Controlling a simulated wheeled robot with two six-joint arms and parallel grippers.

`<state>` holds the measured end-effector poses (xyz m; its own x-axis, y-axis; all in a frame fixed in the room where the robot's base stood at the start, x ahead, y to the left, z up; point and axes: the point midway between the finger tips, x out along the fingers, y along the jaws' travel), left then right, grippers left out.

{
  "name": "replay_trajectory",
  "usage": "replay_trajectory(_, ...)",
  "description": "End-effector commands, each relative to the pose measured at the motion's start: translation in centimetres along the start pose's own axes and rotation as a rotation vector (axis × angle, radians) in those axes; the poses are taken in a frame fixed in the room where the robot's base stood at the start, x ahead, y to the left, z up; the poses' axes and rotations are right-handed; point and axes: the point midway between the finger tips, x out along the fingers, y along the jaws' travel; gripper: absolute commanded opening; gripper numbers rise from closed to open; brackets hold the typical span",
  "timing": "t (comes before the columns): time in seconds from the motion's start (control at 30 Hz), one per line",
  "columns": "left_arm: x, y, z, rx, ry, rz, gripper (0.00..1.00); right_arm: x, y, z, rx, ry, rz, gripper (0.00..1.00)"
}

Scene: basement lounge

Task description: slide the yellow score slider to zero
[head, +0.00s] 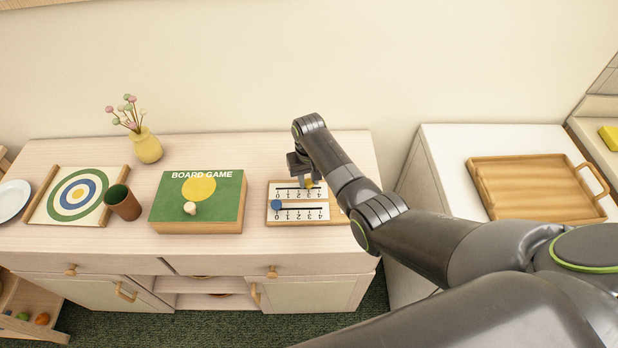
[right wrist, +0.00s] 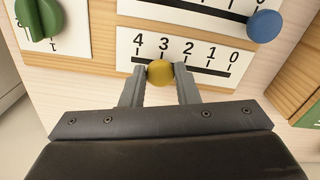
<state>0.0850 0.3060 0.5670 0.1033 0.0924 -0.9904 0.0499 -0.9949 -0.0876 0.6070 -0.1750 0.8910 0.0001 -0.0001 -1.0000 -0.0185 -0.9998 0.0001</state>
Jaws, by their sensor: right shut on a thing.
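The scoreboard (head: 299,221) lies on the cabinet top, with two numbered white strips. The yellow score slider (right wrist: 160,73) is a round knob on its slot, at about the 3 mark, with 0 to its right in the right wrist view. In the head view the yellow slider (head: 309,183) is partly hidden by my right gripper. My right gripper (right wrist: 160,84) has its two fingers shut around the yellow slider, one on each side. The blue slider (right wrist: 265,25) stands at the zero end of the other strip. My left gripper is not in view.
A board game box (head: 165,205) with a pale knob lies left of the scoreboard. A green piece (right wrist: 38,20) is at the left edge of the right wrist view. A wooden tray (head: 530,188) rests on the white cabinet at right. The slot between yellow slider and zero looks clear.

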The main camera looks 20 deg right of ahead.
Motion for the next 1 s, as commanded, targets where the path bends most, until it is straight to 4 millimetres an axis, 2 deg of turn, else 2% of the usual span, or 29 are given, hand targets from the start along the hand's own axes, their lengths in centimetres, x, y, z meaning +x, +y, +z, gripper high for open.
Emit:
replay_trajectory(0.13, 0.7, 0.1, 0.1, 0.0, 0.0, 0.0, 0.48, 0.2, -1.5, -0.5, -0.002, 0.0, -0.003, 0.0)
replay_trajectory(0.3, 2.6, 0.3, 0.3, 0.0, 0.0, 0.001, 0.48, 0.4, -5.7, -1.6, -0.004, 0.001, -0.004, 0.0)
replay_trajectory(0.5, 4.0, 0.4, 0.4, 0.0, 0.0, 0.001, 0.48, 0.2, -8.6, -2.4, -0.002, 0.001, -0.002, 0.0)
replay_trajectory(0.87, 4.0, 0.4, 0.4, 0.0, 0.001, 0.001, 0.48, -0.1, -9.3, -2.5, -0.001, 0.003, -0.004, 0.0)
replay_trajectory(0.9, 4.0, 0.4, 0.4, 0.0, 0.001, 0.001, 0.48, -0.1, -9.3, -2.5, -0.001, 0.003, -0.004, 0.29)
replay_trajectory(1.0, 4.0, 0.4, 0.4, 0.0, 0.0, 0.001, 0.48, -0.1, -9.3, -2.5, -0.001, 0.003, -0.004, 0.42)
